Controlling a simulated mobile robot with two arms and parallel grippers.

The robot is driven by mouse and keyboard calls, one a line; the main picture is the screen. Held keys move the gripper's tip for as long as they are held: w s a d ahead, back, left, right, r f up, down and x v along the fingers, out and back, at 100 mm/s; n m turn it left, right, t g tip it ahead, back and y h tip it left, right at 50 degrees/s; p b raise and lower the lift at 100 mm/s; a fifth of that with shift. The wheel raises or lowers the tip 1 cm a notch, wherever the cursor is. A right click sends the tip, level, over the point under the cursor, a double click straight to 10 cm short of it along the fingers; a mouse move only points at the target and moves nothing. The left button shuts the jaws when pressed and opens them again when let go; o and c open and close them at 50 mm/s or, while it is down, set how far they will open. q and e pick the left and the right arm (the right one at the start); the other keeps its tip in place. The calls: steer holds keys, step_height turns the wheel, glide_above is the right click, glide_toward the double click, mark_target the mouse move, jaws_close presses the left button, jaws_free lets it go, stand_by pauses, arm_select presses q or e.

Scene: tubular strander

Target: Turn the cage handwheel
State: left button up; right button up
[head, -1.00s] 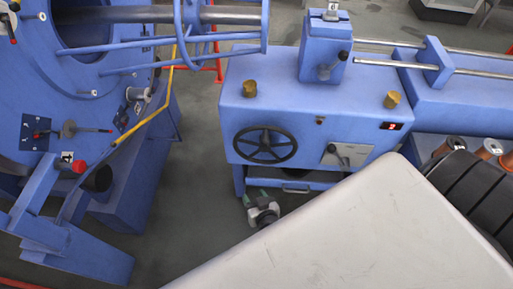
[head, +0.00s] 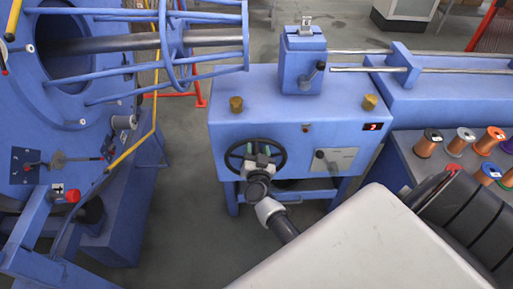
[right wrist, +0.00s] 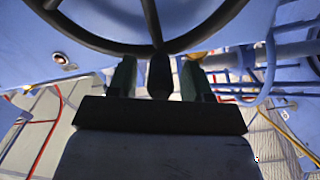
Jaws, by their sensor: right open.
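The cage handwheel (head: 228,156) is a black spoked wheel on the front of the blue machine cabinet (head: 228,117). My right gripper (head: 260,150) is at the wheel's front, its greenish fingers overlapping the wheel in the head view. In the right wrist view the dark rim (right wrist: 108,46) and spokes cross the top. There the right gripper (right wrist: 158,80) is open, with one finger on each side of a dark stub at the rim. I cannot tell whether either finger touches it. My left gripper is not in view.
The blue strander cage (head: 180,50) and a yellow rail (head: 132,153) are on the left. Colored spools (head: 461,140) stand on the right. Floor is open left of the cabinet.

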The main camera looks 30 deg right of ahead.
steer(key=shift+w+d, duration=0.4)
steer(key=shift+w, duration=0.2)
